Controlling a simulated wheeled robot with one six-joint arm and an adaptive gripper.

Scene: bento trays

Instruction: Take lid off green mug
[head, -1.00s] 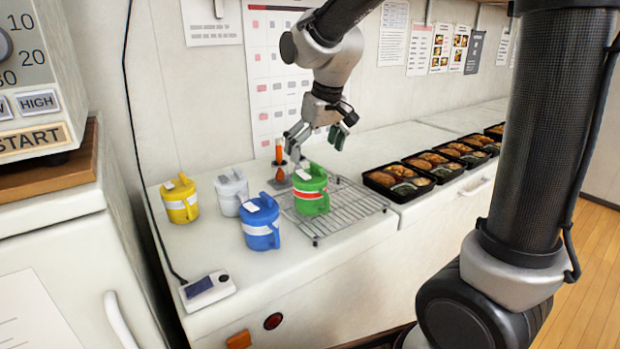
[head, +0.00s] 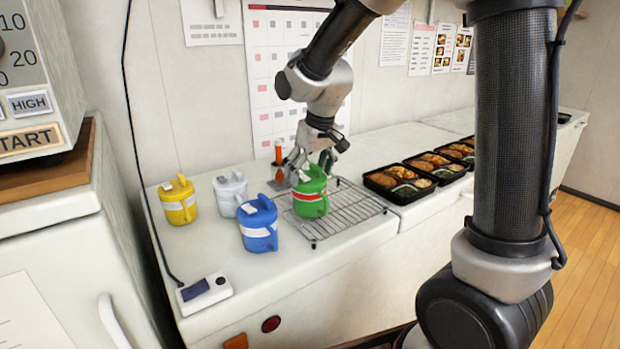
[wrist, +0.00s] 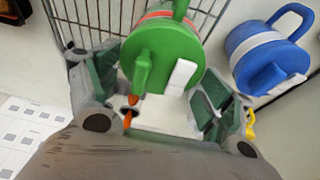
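The green mug (head: 311,201) stands upright on a wire rack, with its green lid (head: 312,176) on. In the wrist view the lid (wrist: 160,58) shows from above, with a raised green grip (wrist: 141,72) and a white tab. My gripper (head: 308,165) is just behind and above the lid. In the wrist view it is open, its green-padded fingers spread to either side of the lid's near edge, with nothing clasped between them. In the head view the mug and lid partly hide the fingertips.
A blue mug (head: 258,228), a white mug (head: 231,195) and a yellow mug (head: 179,203) stand to the left. An orange-handled tool (head: 279,156) stands behind the wire rack (head: 345,218). Several bento trays (head: 383,184) line the counter to the right.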

